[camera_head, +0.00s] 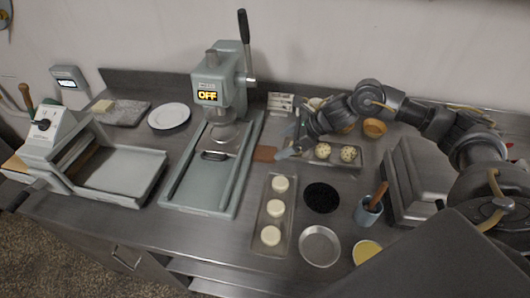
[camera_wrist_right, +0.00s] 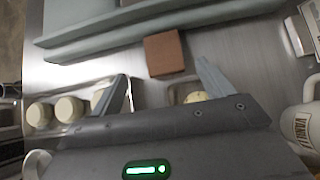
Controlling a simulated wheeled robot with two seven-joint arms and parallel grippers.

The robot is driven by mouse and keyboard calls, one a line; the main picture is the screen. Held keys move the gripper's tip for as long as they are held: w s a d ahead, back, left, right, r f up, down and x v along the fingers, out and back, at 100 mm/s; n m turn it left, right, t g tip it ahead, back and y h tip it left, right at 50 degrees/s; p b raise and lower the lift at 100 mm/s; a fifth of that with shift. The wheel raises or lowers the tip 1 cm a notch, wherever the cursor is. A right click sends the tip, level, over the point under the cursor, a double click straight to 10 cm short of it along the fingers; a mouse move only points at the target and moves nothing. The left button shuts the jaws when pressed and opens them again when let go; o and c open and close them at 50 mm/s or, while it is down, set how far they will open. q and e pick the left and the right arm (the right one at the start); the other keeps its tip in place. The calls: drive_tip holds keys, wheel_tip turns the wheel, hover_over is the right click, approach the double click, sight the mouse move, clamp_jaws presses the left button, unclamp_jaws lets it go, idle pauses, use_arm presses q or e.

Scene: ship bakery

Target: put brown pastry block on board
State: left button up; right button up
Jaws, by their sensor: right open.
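The brown pastry block (camera_head: 265,154) lies flat on the steel counter, just right of the press. It also shows in the right wrist view (camera_wrist_right: 164,53), beyond and between my fingertips. My right gripper (camera_head: 287,150) is low over the counter, just right of the block. In the right wrist view its two fingers (camera_wrist_right: 160,82) are spread apart with nothing between them. A grey stone-like board (camera_head: 125,117) lies at the back left with a pale yellow block (camera_head: 103,105) on it. My left gripper is not in view.
The press (camera_head: 219,90), showing OFF, stands between the brown block and the grey board. A white plate (camera_head: 169,116) lies beside the board. A tray of pale rounds (camera_head: 262,237), a black disc (camera_head: 321,197) and a blue cup (camera_head: 368,211) are near the right arm.

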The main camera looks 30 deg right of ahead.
sight(263, 153)
drive_tip(key=shift+x, duration=1.15)
drive_tip(key=shift+w+a+f+p, duration=0.1)
drive_tip(key=shift+w+p, duration=0.05)
drive_tip(key=shift+p, duration=0.3)
drive_tip(key=p+x, duration=0.2)
drive_tip(key=x, duration=0.1)
drive_tip(key=shift+w+a+f, duration=0.1)
drive_tip(key=shift+w+f, duration=0.15)
drive_tip(key=shift+w, duration=0.15)
drive_tip(key=shift+w+a+f, duration=0.2)
drive_tip(key=shift+a+f, duration=0.05)
drive_tip(key=shift+f, duration=0.15)
drive_tip(key=shift+s, duration=0.1)
drive_tip(key=c, duration=1.2)
